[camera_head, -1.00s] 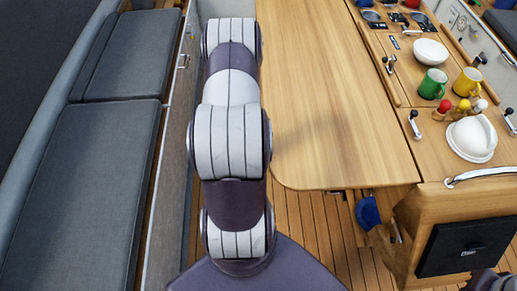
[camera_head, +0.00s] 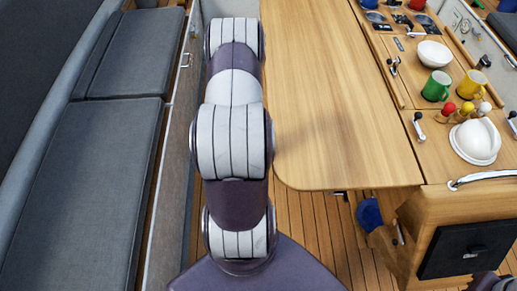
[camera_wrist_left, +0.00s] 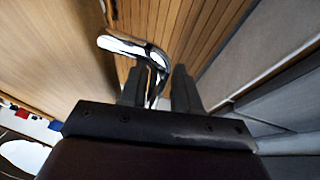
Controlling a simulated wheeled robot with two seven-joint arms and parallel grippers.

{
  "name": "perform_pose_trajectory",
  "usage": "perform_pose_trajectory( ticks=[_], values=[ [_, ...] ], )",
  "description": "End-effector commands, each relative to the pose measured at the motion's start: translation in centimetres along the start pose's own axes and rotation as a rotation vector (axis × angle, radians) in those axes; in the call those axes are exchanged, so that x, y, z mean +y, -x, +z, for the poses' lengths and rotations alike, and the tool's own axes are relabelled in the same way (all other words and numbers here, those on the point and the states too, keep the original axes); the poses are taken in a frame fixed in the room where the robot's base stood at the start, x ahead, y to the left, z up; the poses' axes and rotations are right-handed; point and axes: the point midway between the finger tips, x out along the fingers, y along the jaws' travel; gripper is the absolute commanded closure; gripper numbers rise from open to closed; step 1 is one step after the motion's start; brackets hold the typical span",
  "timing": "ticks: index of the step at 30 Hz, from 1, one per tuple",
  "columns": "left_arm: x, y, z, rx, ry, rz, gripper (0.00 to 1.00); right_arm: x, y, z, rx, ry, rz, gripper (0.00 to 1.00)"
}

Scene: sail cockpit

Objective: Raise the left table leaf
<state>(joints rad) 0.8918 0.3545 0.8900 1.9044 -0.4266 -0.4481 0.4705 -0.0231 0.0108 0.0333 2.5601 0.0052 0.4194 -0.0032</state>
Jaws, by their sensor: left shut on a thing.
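The wooden table leaf (camera_head: 325,100) lies as a broad, flat, level-looking surface in the middle of the head view, with a rounded near corner. Wood also fills the upper left of the left wrist view (camera_wrist_left: 50,60). My left arm runs beside the leaf's left edge in the head view and hides its own gripper there. In the left wrist view my left gripper (camera_wrist_left: 158,88) is shut on a curved chrome handle (camera_wrist_left: 135,45), whose bent end passes between the fingers. How the handle joins the leaf is not clear. My right gripper is out of view.
Grey cushioned seats (camera_head: 85,190) line the left side. Slatted floor (camera_head: 310,235) shows below the leaf. At right are a green mug (camera_head: 436,86), a yellow mug (camera_head: 471,84), a white bowl (camera_head: 434,51), a white cap (camera_head: 475,141) and a wooden cabinet (camera_head: 425,215).

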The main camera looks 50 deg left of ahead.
Motion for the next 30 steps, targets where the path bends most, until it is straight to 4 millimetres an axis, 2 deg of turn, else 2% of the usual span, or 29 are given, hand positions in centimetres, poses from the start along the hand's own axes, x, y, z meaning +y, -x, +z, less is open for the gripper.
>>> perform_pose_trajectory(
  ticks=[9, 13, 17, 25, 30],
  values=[
    [-0.1, 0.0, -0.1, 0.001, 0.002, -0.001, 0.77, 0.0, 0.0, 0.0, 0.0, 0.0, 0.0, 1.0],
    [0.0, 0.9, -0.1, 0.003, 0.002, -0.001, 0.77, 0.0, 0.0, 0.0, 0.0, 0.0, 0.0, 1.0],
    [0.0, 3.2, -0.2, 0.004, 0.001, -0.002, 0.77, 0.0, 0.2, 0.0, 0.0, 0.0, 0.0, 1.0],
    [0.1, 9.4, -0.2, 0.004, 0.001, -0.003, 0.77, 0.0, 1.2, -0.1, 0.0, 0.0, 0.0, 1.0],
    [0.2, 12.1, -0.1, 0.002, 0.002, -0.003, 0.77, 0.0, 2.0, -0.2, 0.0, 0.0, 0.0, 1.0]
  ],
)
